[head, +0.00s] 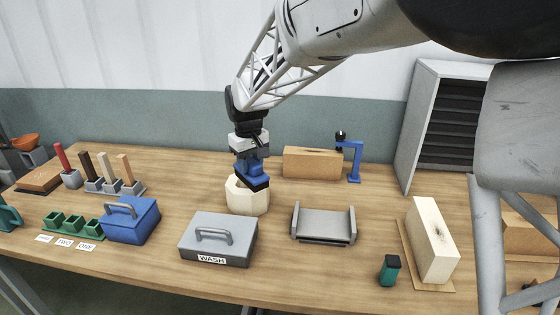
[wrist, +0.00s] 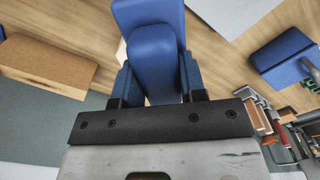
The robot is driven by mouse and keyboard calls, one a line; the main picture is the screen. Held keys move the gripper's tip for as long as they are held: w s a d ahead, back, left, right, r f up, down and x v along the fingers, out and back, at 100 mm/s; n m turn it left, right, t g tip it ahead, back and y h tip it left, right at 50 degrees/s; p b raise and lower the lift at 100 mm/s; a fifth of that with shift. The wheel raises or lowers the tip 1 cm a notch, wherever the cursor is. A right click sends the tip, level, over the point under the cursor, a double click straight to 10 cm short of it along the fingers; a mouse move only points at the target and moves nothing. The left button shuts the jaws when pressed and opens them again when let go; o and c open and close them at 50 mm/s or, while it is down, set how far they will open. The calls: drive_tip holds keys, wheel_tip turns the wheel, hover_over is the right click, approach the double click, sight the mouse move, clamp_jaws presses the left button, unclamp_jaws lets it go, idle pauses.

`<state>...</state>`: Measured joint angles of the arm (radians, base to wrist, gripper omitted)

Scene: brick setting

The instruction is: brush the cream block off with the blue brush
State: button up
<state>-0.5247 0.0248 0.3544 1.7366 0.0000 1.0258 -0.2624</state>
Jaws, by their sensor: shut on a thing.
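The cream block (head: 432,240) stands on a thin wooden board at the right of the table, with a dark smudge on its face. My gripper (head: 251,166) points down at mid-table, left of the block and well apart from it. It is shut on the blue brush (wrist: 152,55). In the head view the brush (head: 256,180) is just at the top of a cream many-sided holder (head: 247,201); I cannot tell whether its lower end is inside. The fingers partly hide the brush.
A grey lidded box marked WASH (head: 218,240) and a grey cradle (head: 323,226) lie in front. A green container (head: 389,270) stands by the block. Behind are a brown block (head: 312,163) and a blue stand (head: 354,162). A blue box (head: 132,222) is left.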

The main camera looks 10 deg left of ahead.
drive_tip(key=w+a, duration=0.4)
drive_tip(key=a, duration=0.2)
drive_tip(key=shift+r, duration=0.35)
